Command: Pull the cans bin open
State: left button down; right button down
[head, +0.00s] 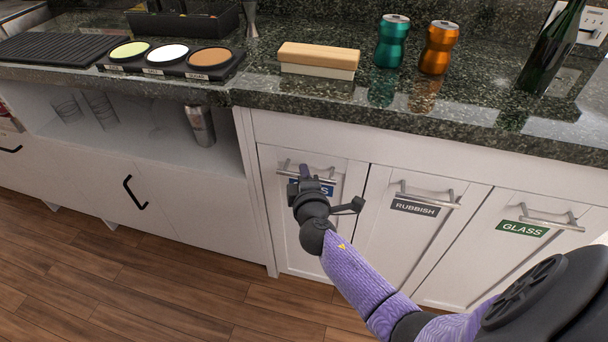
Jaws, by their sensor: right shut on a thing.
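The cans bin (275,215) is the leftmost of three white panel fronts under the counter. Its blue label is mostly hidden behind my gripper, with only its last letters showing. Its front looks about flush with the cabinet; a dark gap runs down its right side. A silver bar handle (325,175) crosses its top. My right gripper (304,174) is at this handle, shut on it, and covers its middle. My right arm reaches in from the lower right. My left gripper is not in view.
The rubbish bin (408,240) and glass bin (480,255) are to the right, with bar handles. The dark stone counter (340,100) overhangs above, holding a wooden-topped block (318,58), a teal can (392,45), an orange can (438,50) and a green bottle (552,50). Wooden floor (120,290) is clear at left.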

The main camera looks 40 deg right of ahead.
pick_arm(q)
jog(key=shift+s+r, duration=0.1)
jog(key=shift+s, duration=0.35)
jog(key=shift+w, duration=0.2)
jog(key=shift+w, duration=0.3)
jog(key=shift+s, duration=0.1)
